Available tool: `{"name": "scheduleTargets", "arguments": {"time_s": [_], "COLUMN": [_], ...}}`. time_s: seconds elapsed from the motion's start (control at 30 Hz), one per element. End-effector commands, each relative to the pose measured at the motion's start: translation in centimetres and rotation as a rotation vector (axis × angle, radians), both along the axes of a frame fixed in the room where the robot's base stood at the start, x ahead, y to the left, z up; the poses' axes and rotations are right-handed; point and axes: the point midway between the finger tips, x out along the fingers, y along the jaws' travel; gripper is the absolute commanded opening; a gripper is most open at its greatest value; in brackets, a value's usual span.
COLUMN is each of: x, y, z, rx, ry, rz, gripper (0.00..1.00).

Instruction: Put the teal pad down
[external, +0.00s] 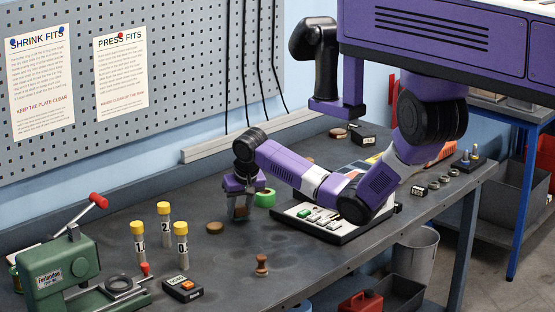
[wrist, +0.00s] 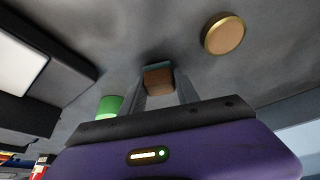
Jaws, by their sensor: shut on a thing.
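My gripper (external: 240,210) is over the grey bench (external: 225,262), fingers pointing down. In the wrist view, its fingers (wrist: 158,92) are shut on a small brown block with a teal face, the teal pad (wrist: 157,65). The teal face is at the end away from my palm. In the external view the pad is mostly hidden by the fingers. I cannot tell whether it touches the bench or hangs just above it.
A tan disc (external: 215,227) lies left of my gripper, and a green roll (external: 265,198) stands close on its right. A white-topped tray (external: 335,232) is further right. Yellow-capped tubes (external: 165,228), a green press (external: 58,275) and a brown spool-shaped piece (external: 262,266) stand nearer the front.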

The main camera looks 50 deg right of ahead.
Motion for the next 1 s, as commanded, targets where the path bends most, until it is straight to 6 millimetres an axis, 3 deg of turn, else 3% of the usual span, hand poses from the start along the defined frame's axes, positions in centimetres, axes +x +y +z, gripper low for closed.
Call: {"name": "scheduleTargets", "arguments": {"time_s": [0.17,0.2,0.3,0.73,1.0], "x": [0.0,0.0,0.0,-0.1,-1.7], "y": [0.0,0.0,0.0,0.1,0.8], "z": [-0.3,-0.3,-0.3,0.5,4.9], "rx": [0.0,0.0,0.0,0.0,0.002], "ry": [0.0,0.0,0.0,-0.002,-0.005], "rz": [0.0,0.0,0.0,0.0,0.002], "gripper": [0.0,0.39,0.59,0.59,0.59]}}
